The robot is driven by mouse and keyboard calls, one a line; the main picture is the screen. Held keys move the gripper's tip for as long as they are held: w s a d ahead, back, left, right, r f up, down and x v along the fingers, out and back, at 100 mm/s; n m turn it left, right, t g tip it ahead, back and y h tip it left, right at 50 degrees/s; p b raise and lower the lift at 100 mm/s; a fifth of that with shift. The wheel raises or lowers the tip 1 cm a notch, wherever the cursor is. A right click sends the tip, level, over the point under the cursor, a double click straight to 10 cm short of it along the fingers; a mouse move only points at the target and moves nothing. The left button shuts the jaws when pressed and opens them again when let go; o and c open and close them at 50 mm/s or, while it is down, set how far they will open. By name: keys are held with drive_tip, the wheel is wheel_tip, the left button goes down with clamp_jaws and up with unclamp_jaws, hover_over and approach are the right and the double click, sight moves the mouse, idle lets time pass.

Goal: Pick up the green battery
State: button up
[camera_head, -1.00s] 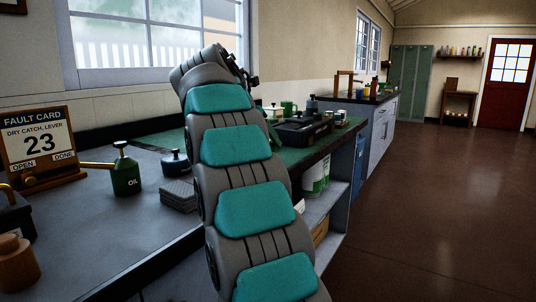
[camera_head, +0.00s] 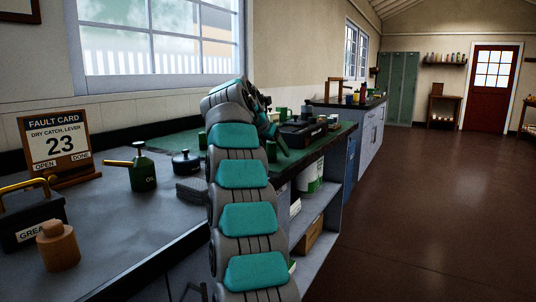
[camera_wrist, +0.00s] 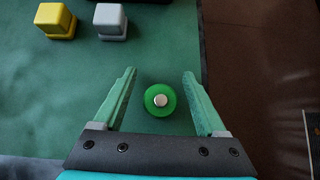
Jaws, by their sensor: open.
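The green battery (camera_wrist: 160,100) stands upright on the green mat (camera_wrist: 60,90), seen from above as a round green top with a silver terminal. My gripper (camera_wrist: 160,70) is open, with one green finger on each side of the battery and a visible gap on both sides. The battery lies between the fingers in the picture; I cannot tell the height of the fingertips over it. In the head view my arm hides part of the mat, and I cannot tell the battery apart surely there.
A yellow block (camera_wrist: 55,20) and a grey block (camera_wrist: 110,21) stand ahead on the left. The bench edge is close on the right. In the head view, a dark tray (camera_head: 301,134), a round dark pot (camera_head: 185,162) and an oil can (camera_head: 142,172) are on the bench.

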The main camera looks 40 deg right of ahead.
drive_tip(key=shift+f, duration=0.1)
clamp_jaws()
idle(0.6)
